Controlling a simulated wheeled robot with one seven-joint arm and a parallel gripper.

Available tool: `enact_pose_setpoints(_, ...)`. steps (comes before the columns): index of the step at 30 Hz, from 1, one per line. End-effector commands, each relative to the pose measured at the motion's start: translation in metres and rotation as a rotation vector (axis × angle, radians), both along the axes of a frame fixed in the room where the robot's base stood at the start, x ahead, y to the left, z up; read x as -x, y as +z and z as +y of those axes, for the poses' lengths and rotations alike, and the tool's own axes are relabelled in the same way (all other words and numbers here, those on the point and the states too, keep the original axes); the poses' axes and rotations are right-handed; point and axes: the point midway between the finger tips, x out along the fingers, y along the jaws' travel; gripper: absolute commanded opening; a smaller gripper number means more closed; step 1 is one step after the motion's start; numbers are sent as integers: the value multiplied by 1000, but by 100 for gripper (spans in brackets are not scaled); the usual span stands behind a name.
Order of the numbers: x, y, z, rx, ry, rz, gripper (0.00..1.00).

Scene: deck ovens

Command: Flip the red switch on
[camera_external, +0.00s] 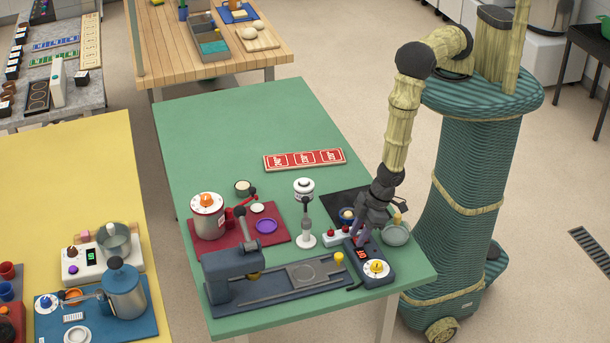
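A small white box with red switch-like parts (334,237) lies on the green table's right part. It is too small to tell which way its switches are set. My gripper (361,238) points down just right of the white box, above the back end of a dark blue unit (378,278). The unit has a red lit display and a yellow-and-white dial. My fingers partly cover this area, and I cannot tell whether they touch anything. The gap between the fingertips is not clear.
A bowl (396,234) and a dark mat (345,203) are close to my gripper. A white stand (305,220), a grey-blue machine (232,277) and a red tray (272,237) stand to the left. The back of the green table (235,125) is clear.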

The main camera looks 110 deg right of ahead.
Motion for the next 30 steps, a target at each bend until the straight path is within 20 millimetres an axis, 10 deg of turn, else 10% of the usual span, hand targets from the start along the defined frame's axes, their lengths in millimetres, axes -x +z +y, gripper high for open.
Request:
enact_pose_setpoints(5, 0, 0, 0, 0, 0, 0, 0)
enact_pose_setpoints(30, -4, -1, 0, 1, -1, 122, 0)
